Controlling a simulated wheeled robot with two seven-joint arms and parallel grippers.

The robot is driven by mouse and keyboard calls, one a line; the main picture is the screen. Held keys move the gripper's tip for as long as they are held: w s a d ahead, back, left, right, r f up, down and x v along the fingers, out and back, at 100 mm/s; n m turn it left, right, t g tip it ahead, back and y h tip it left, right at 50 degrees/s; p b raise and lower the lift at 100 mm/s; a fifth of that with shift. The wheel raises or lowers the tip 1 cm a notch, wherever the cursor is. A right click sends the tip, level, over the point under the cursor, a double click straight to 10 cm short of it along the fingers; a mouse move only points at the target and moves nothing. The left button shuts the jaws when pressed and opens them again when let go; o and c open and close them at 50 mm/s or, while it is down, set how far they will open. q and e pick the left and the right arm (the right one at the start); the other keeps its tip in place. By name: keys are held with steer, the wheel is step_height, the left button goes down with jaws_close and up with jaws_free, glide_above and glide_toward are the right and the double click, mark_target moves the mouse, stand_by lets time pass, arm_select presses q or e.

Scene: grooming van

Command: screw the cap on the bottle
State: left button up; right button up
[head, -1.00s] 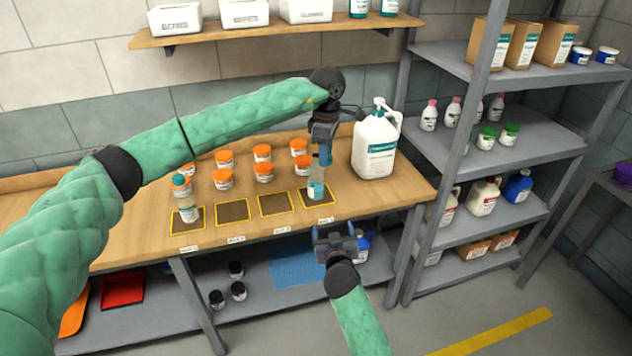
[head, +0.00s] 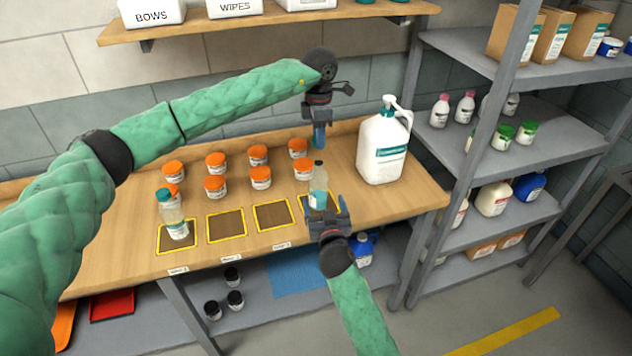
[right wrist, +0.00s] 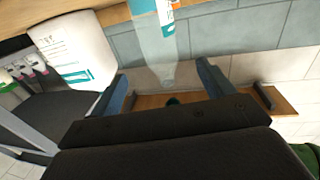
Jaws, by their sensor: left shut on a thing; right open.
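The clear bottle (head: 319,188) with a teal label stands upright on the rightmost yellow-edged mat, its top bare. My left gripper (head: 319,143) is shut, above and behind the bottle and apart from it. The small cap in its jaws is hardly distinguishable from the blue fingertips. My right gripper (head: 328,208) is open, low in front of the bottle. In the right wrist view the bottle (right wrist: 155,45) shows between and beyond the spread fingers (right wrist: 168,88), with a clear gap on each side.
A similar bottle (head: 171,213) with a teal cap stands on the leftmost mat. Several orange-lidded jars (head: 215,187) stand behind the mats. A large white pump jug (head: 384,148) is right of the bottle. The two middle mats (head: 226,223) are empty.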

arm_select(q)
steer(key=shift+w, duration=0.2)
arm_select(e)
steer(key=shift+w+f, duration=0.1)
steer(key=shift+w, duration=0.1)
arm_select(q)
steer(key=shift+s+r, duration=0.25)
steer(key=shift+s, duration=0.05)
steer(key=shift+w+f, duration=0.1)
arm_select(e)
steer(key=w, duration=0.4)
steer(key=w+a, duration=0.1)
steer(key=w, duration=0.2)
steer(key=w+a, duration=0.1)
steer(key=w, duration=0.3)
steer(key=shift+w, duration=0.3)
steer(key=c, duration=1.5)
arm_select(q)
glide_above(319, 163)
steer(key=shift+w+f, duration=0.1)
steer(key=shift+f, duration=2.4)
steer(key=shift+f, duration=0.85)
